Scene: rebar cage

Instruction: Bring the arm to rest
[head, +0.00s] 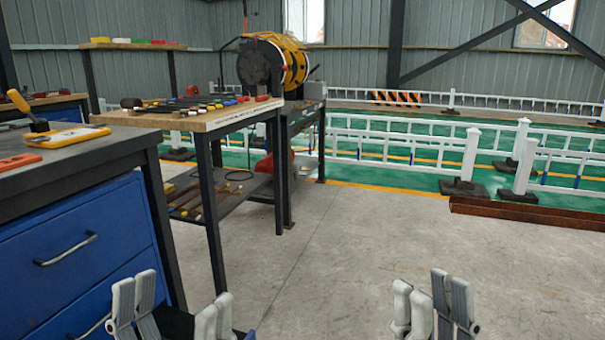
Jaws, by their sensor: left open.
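My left gripper (176,298) is at the bottom left of the head view, in front of the blue drawer cabinet. Its light grey fingers stand apart with nothing between them, so it is open and empty. My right gripper (433,298) is at the bottom, right of centre, over bare floor. Its fingers point up and sit close together in the picture; I cannot tell whether they are open or shut. I see no object held in it. The lower parts of both grippers are cut off by the frame edge.
A blue drawer cabinet (85,250) stands close at left, with a yellow-handled tool on top. Behind it are a tool table (218,122) and a yellow-black drum (285,60). White fences (400,150) and rusty beams (530,213) lie farther back. The concrete floor (340,250) is clear.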

